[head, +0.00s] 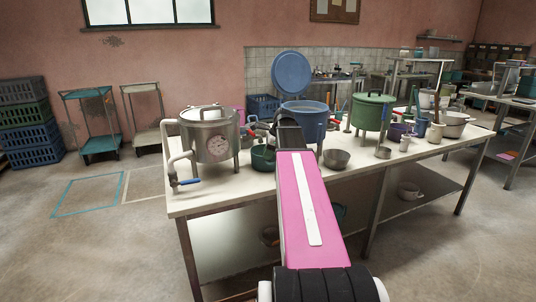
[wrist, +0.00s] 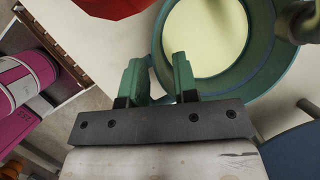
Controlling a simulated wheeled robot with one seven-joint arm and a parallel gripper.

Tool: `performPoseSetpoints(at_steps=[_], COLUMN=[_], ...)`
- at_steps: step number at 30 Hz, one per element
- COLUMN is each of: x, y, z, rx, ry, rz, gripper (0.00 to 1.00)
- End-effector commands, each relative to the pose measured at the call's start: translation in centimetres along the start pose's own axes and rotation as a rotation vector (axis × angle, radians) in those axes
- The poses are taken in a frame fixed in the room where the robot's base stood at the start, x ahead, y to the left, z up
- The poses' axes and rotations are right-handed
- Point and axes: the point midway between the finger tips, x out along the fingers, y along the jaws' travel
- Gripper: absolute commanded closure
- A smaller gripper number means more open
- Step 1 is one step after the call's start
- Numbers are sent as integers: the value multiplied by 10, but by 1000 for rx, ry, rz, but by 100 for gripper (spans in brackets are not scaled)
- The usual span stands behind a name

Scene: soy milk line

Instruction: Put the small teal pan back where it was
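The small teal pan (head: 263,158) stands on the table between the steel cooker and the blue cooker, partly hidden by my arm. In the wrist view the round teal pan (wrist: 256,76) lies close in front of my gripper, at the right, with a pale inside. My gripper (wrist: 158,76) has its two greenish fingers a little apart at the pan's near edge. I cannot tell whether they press on the pan's rim or only flank it. In the head view my gripper is at the pan's right side, its fingertips hidden.
The steel cooker (head: 215,138) with its pipe stands left of the pan. The blue cooker (head: 304,120) with raised lid (head: 292,72) stands behind my arm. A grey bowl (head: 337,159) sits right of my arm. The front left of the table (head: 215,196) is clear. A red thing (wrist: 112,6) edges the wrist view.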

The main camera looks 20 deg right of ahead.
Motion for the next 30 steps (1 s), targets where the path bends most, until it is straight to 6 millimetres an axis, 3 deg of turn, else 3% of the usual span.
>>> performPoseSetpoints(at_steps=[8, 21, 30], x=[-15, -91, -120], y=[-1, -1, 0], z=[1, 1, 1], rx=[0, 0, 0], ry=[0, 0, 0], rz=[-2, -2, -1], gripper=[73, 73, 73])
